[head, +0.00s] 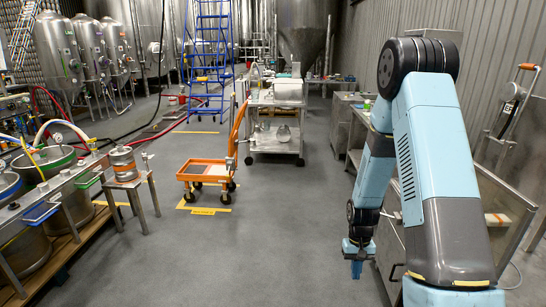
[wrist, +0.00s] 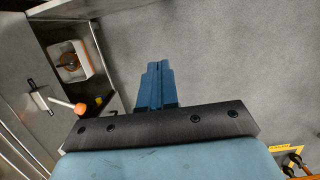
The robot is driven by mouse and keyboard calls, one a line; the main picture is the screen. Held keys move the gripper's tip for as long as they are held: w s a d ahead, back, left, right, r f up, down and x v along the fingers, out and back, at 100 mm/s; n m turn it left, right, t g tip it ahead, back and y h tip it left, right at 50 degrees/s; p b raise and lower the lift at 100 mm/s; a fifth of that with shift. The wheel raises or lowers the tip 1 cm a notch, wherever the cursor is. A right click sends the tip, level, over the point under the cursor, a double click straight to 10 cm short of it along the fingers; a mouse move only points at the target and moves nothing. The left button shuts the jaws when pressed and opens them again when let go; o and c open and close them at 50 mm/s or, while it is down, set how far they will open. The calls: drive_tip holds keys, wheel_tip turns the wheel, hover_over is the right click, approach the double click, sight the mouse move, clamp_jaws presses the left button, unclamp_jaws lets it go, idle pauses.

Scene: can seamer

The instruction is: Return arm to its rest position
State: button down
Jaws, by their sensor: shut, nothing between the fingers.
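My blue arm fills the right side of the head view, bent at a dark elbow, with its forearm hanging down. My gripper (head: 356,272) points down over the grey floor, beside the steel cabinets. In the wrist view its blue fingers (wrist: 158,66) are closed together. Nothing is held between them, and only bare floor shows beyond their tips.
In the wrist view, a steel bench (wrist: 48,28) with a white-framed unit (wrist: 68,60) and an orange-knobbed lever (wrist: 79,109) lies left. The head view shows an orange cart (head: 204,172), a steel trolley (head: 262,101) and kegs (head: 49,163). The middle floor is clear.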

wheel_tip(320, 180, up, 26)
drive_tip(key=s+a+t, duration=0.2)
drive_tip(key=s+t, duration=0.1)
drive_tip(key=t, duration=0.1)
drive_tip(key=s+a+r+t, duration=0.1)
drive_tip(key=s+r+t, duration=0.3)
drive_tip(key=s+r, duration=1.3)
drive_tip(key=shift+a+n, duration=0.15)
drive_tip(key=shift+n, duration=0.25)
